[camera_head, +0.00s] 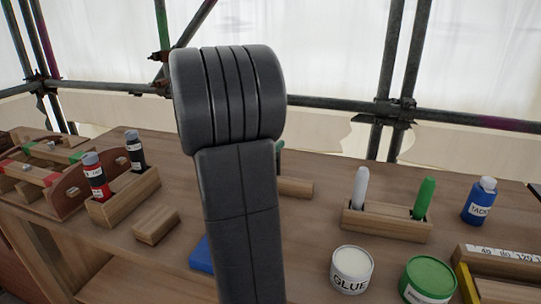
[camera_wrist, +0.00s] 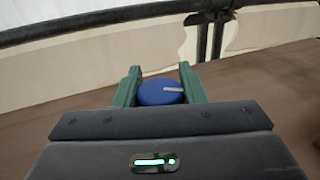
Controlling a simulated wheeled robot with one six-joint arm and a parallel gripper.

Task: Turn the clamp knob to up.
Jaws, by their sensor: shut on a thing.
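A round blue knob (camera_wrist: 153,95) with a pale pointer line shows in the wrist view, and I take it to be the clamp knob. Its line points to the right in that view. My gripper (camera_wrist: 160,76) is shut on it, with one green finger on each side. In the head view my own dark arm stands in front of the middle of the bench and hides the knob and most of my gripper. The clamp's body cannot be made out.
On the wooden bench (camera_head: 110,235) stand a glue tub (camera_head: 351,270), a green tub (camera_head: 428,280), a blue bottle (camera_head: 480,201), a wooden holder (camera_head: 387,222) with two sticks, and a box (camera_head: 125,200) with two small bottles. Scaffold poles (camera_head: 388,75) rise behind.

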